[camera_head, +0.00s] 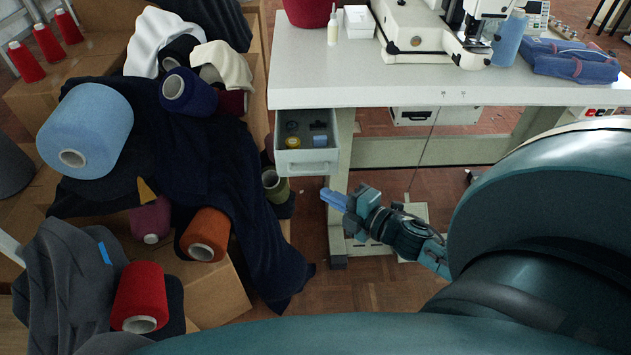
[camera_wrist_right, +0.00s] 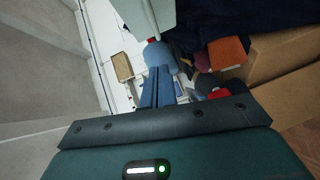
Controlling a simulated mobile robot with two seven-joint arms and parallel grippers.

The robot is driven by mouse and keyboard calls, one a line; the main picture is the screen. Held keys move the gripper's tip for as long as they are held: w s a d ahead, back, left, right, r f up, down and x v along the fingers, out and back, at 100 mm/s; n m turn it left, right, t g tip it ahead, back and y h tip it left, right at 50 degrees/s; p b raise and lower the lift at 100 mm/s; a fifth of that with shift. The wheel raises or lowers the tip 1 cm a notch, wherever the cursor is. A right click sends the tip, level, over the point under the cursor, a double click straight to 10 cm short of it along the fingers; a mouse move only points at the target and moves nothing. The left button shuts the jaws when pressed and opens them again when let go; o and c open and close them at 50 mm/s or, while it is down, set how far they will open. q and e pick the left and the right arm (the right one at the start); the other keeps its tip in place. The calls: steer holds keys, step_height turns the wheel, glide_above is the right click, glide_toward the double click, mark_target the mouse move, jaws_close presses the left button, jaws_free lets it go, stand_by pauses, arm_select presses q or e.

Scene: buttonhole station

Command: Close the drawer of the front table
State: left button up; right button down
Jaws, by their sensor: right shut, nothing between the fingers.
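The drawer (camera_head: 306,163) of the front table (camera_head: 410,91) is pulled out under the table's left end in the head view. It is pale grey with a small handle on its front, and it holds a few small items, one yellow and one blue. My right gripper (camera_head: 334,199) is just below and to the right of the drawer front, with its blue fingers together and empty. A gap shows between fingertips and drawer front. The fingers (camera_wrist_right: 158,85) also show in the right wrist view, closed. My left gripper is not in view.
A heap of dark cloth (camera_head: 215,170) and thread cones, including a light blue cone (camera_head: 86,130), fills boxes on the left, close beside the drawer. A sewing machine (camera_head: 425,35) and folded denim (camera_head: 570,60) sit on the table. Wooden floor (camera_head: 350,294) is open below the drawer.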

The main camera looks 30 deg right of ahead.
mark_target(302, 173)
steer(key=w, duration=0.2)
steer(key=w+f, duration=0.1)
steer(key=w, duration=0.4)
steer(key=shift+d+f+b, duration=0.25)
steer(key=shift+d+b, duration=0.1)
steer(key=shift+d, duration=0.05)
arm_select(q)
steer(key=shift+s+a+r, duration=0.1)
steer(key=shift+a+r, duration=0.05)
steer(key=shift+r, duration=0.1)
arm_select(e)
steer(key=shift+w+d, duration=0.1)
steer(key=shift+w, duration=0.05)
